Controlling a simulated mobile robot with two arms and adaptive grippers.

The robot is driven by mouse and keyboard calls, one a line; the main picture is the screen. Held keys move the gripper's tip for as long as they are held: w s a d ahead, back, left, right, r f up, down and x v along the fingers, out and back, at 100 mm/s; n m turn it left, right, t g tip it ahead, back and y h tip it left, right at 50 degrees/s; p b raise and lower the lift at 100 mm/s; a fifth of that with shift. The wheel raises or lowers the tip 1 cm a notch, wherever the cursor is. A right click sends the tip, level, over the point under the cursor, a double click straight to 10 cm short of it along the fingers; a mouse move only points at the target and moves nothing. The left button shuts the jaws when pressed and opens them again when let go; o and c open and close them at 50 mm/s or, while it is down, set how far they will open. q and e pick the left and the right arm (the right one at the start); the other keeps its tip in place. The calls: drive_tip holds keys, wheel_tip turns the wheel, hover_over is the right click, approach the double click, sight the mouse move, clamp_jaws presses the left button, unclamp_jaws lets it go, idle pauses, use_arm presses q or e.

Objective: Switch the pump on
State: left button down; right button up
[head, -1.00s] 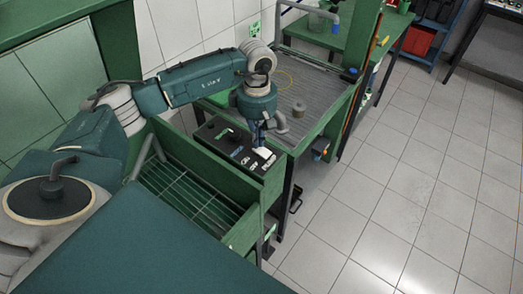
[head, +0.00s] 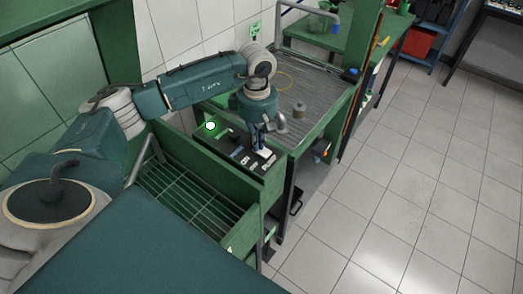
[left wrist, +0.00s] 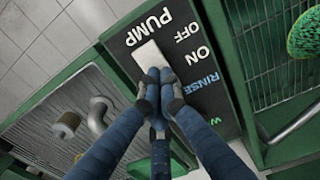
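The black control panel (head: 236,150) sits on the green front ledge of the wash station. In the left wrist view the panel (left wrist: 125,45) carries the words PUMP, OFF, ON and RINSE. A white switch piece (left wrist: 150,57) sits beside the OFF and ON words. My left gripper (left wrist: 160,76) points down at it, its fingertips together at the near end of the switch. They look to touch it, but the exact contact is hidden. In the head view the left gripper (head: 260,146) is over the panel's right part. A lamp (head: 210,126) glows green at the panel's far left. My right gripper is not in view.
A ribbed wash tray (head: 320,88) with a bent spout (head: 281,122) and a small cylindrical part (head: 299,108) lies behind the panel. A wire rack (head: 185,195) is in front. In the left wrist view a green round thing (left wrist: 304,34) rests above a rack. Floor at right is clear.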

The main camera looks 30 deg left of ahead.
use_arm(q)
drive_tip(key=shift+s, duration=0.1)
drive_tip(key=shift+r+p, duration=0.5)
drive_tip(key=shift+r, duration=0.05)
drive_tip(key=shift+r+p, duration=1.4)
drive_tip(key=shift+r, duration=1.4)
drive_tip(key=shift+f, duration=0.1)
